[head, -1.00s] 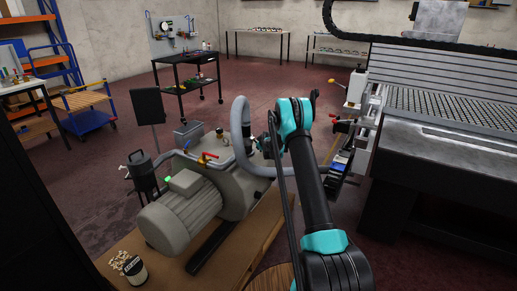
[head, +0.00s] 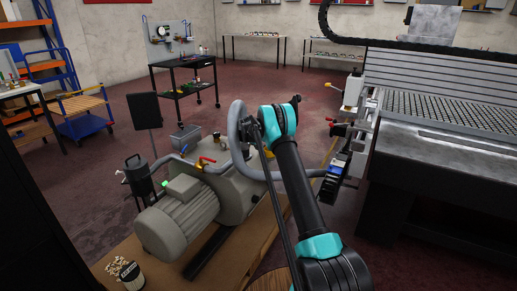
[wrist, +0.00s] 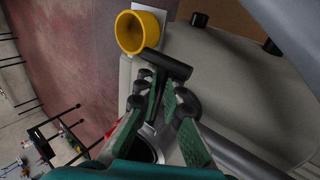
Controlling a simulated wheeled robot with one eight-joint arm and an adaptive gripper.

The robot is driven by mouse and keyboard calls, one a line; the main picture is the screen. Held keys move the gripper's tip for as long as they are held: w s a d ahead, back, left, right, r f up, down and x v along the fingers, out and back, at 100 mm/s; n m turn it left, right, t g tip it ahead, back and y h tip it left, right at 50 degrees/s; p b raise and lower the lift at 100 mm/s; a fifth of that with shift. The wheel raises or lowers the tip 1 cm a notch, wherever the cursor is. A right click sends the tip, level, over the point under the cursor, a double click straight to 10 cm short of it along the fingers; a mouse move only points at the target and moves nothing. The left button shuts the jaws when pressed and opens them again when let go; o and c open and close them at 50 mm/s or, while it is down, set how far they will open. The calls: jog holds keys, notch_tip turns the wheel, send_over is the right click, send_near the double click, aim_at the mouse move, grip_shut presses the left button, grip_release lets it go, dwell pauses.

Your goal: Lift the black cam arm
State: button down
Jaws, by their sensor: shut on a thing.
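In the wrist view, the black cam arm (wrist: 168,66) shows as a dark T-shaped piece, its crossbar tilted just beyond my fingertips. My gripper (wrist: 160,98) has its green-padded fingers close together on either side of its stem, shut on it. A dark rounded part (wrist: 187,102) lies beside the right finger. In the head view, my gripper (head: 250,128) is small and dark beside the grey hose, and the cam arm cannot be made out there.
The grey vacuum pump (head: 180,225) stands on a wooden board (head: 240,250). A thick grey hose (head: 234,130) loops close to my gripper. A yellow ring-shaped part (wrist: 138,32) is beyond the fingertips. The grid table (head: 440,165) stands at right; open floor lies behind.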

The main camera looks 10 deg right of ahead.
dwell(0.4)
jog(key=c, duration=1.6)
grip_release()
jog(key=shift+r, duration=0.1)
jog(key=v, duration=1.2)
jog(key=shift+s, duration=0.1)
